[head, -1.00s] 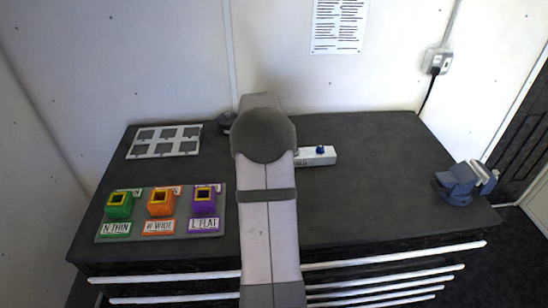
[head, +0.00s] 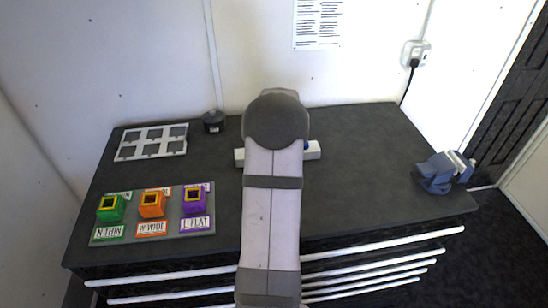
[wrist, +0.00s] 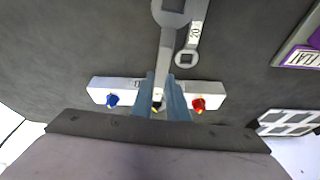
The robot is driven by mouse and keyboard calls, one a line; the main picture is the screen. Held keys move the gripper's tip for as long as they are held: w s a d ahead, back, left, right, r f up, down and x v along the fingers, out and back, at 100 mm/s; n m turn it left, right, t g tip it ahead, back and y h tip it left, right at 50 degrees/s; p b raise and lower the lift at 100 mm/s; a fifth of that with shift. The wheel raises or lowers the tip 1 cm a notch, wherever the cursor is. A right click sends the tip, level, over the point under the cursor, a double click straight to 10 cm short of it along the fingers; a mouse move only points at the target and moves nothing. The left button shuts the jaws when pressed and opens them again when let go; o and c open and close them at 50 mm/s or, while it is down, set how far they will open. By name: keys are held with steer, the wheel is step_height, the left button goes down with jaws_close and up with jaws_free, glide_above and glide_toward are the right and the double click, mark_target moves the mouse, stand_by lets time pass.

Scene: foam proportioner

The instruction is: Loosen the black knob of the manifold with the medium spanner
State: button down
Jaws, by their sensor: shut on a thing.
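The manifold is a white bar (wrist: 208,89) across the wrist view, with a blue knob on its left and a red knob on its right. The black knob (wrist: 157,106) in its middle shows only partly between my fingers. My gripper (wrist: 165,92) is over the middle of the bar, shut on a grey spanner (wrist: 167,46) whose shaft runs up the picture from between the fingers to a wide end. I cannot read a size on it, nor tell whether it touches the knob. In the head view my arm hides the gripper and most of the manifold (head: 313,150).
A second spanner (wrist: 193,33) marked 20 lies close beside the held one. A tray of coloured nozzles (head: 170,229), a grey slotted plate (head: 151,143) and a black round part (head: 214,121) are to the left. A blue vice (head: 440,173) is at the right. The bench between is clear.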

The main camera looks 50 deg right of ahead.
steer(key=shift+s+d+f+n+t+y+b, duration=0.15)
steer(key=shift+s+d+n+t+y+b, duration=0.2)
steer(key=shift+s+d+n+b, duration=0.8)
steer(key=shift+s+d+n+t+y+b, duration=0.2)
steer(key=shift+d+n+b, duration=0.3)
steer(key=shift+n, duration=0.35)
steer(key=shift+s+d+n+t+y+b, duration=0.2)
steer(key=shift+d+n+b, duration=0.25)
steer(key=shift+n, duration=0.35)
steer(key=shift+a+r, duration=0.1)
steer(key=shift+r, duration=0.1)
steer(key=shift+w+a, duration=0.15)
steer(key=shift+a, duration=0.05)
steer(key=shift+w+a+r+m+g+h, duration=0.1)
steer(key=shift+w+a+m+g+h, duration=0.2)
steer(key=shift+a+m, duration=0.5)
steer(key=shift+d+r+p, duration=0.15)
steer(key=shift+r+p, duration=0.85)
steer(key=shift+r, duration=0.4)
steer(key=shift+d+r+p, duration=0.1)
steer(key=shift+r+p, duration=0.9)
steer(key=shift+r, duration=0.4)
